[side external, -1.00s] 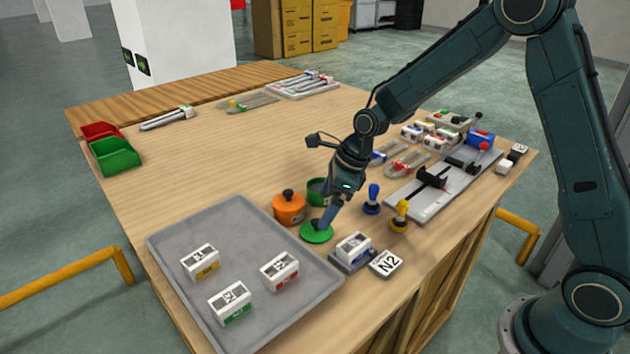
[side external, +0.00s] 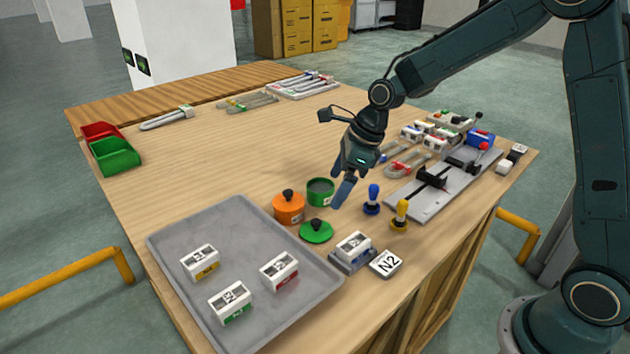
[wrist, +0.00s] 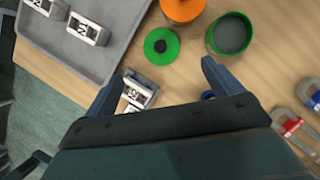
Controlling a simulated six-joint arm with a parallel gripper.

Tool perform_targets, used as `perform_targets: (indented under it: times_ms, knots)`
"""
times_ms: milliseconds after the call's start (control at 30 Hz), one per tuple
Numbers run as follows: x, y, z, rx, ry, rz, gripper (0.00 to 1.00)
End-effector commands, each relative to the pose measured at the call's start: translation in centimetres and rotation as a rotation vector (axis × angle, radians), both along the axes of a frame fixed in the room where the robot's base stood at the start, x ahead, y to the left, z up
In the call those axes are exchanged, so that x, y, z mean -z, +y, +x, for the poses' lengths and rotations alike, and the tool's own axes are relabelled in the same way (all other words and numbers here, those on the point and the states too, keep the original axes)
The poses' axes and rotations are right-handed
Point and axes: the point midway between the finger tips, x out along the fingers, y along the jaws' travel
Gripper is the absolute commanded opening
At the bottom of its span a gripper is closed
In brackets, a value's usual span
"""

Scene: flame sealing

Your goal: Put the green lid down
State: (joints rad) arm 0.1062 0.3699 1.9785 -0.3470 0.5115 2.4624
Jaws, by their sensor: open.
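The green lid (side external: 316,232) lies flat on the wooden table with its dark knob up. It sits between the grey tray and the small block on a dark base. In the wrist view the green lid (wrist: 161,46) is ahead of the fingers and apart from them. The open green pot (side external: 320,191) stands just behind the lid, with a grey inside; it also shows in the wrist view (wrist: 232,36). My gripper (side external: 342,192) is open and empty, raised above the table to the right of the green pot. In the wrist view both fingers (wrist: 160,80) are spread.
An orange pot with its lid on (side external: 289,208) stands left of the green pot. The grey tray (side external: 215,235) holds three labelled blocks. A blue-handled stamp (side external: 372,198) and a yellow-handled one (side external: 400,216) stand to the right. The table's far middle is clear.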

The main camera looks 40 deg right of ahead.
Motion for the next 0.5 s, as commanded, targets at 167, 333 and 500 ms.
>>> perform_targets:
  times_ms: [167,333,500]
  knots:
    - [0.0,0.0,0.0,-0.002,-0.001,-0.001,0.91]
    - [-0.6,0.0,-0.4,-0.041,-0.018,-0.02,0.91]
    - [-2.4,-0.1,-1.7,-0.164,-0.066,-0.079,0.91]
